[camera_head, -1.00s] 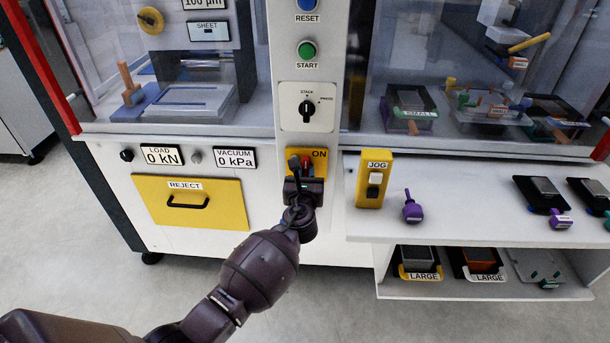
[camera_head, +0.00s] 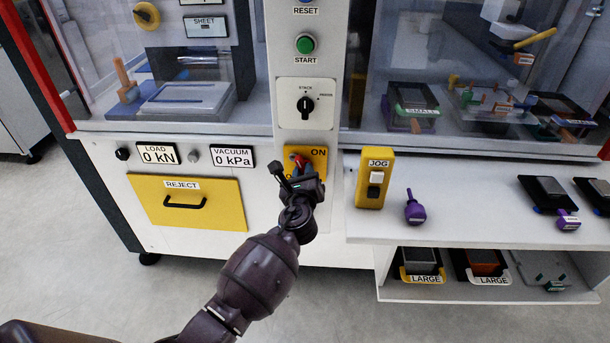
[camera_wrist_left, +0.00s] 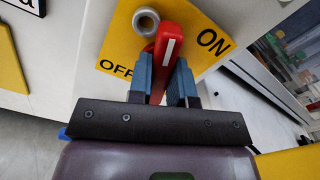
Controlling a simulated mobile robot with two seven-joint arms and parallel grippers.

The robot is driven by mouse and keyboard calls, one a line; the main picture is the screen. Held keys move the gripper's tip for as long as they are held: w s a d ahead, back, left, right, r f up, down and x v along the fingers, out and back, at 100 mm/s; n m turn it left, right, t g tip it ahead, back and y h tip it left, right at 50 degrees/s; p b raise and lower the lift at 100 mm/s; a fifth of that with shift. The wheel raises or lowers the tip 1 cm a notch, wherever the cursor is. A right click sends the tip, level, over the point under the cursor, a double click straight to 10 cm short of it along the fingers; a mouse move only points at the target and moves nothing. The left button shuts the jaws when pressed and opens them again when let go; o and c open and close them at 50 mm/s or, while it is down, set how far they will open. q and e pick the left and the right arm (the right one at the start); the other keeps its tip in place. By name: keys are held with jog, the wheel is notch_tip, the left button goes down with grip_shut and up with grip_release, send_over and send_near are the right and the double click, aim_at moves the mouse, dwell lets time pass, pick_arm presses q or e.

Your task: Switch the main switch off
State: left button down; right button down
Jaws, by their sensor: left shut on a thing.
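The main switch is a red handle (camera_wrist_left: 169,42) on a yellow plate (camera_wrist_left: 112,52) marked OFF and ON. In the left wrist view the handle lies between the two words, its lower end nearer OFF. My left gripper (camera_wrist_left: 163,75) is shut on the handle, with one blue-grey finger on each side. In the head view the red handle (camera_head: 298,158) shows just above my left gripper (camera_head: 297,174), which is rolled over. The yellow plate (camera_head: 319,155) shows ON at its upper right; OFF is hidden there. My right gripper is not in view.
A yellow JOG box (camera_head: 374,190) stands close to the right on the white shelf (camera_head: 470,215). A rotary selector (camera_head: 306,106) and a green START button (camera_head: 305,44) sit above. The yellow REJECT drawer (camera_head: 187,215) is at the left.

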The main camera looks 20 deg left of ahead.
pick_arm(q)
jog(key=n, duration=0.1)
jog(key=n+b, duration=0.1)
jog(key=n, duration=0.1)
jog(key=shift+f, duration=0.25)
jog(key=shift+r+n, duration=0.2)
jog(key=shift+n, duration=0.5)
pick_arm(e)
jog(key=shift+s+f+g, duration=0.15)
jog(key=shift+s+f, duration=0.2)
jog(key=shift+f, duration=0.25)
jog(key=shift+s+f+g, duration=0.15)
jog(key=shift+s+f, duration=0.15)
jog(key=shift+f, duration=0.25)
